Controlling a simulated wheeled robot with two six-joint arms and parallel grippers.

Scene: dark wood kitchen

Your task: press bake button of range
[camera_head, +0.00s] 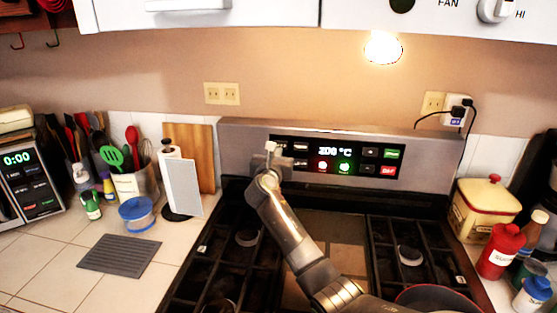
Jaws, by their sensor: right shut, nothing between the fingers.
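The range (230,145) has an upright back panel with a black control strip (375,142). Its display (336,150) is lit with a temperature in °C. Several buttons show around the display, among them a green one (391,153) and a red one (388,170) at the right end. The button labels are too small to read, so I cannot tell which is bake. My right gripper (271,149) is shut and empty at the strip's left end, covering part of it. I cannot tell whether it touches a button. My left gripper is not in view.
My right arm passes over the stove grates (225,255). A pot (435,298) sits at the front right. A paper towel holder (182,185), utensil crock (140,190) and microwave (22,170) stand left. A yellow canister (484,208) and red bottle (501,250) stand right.

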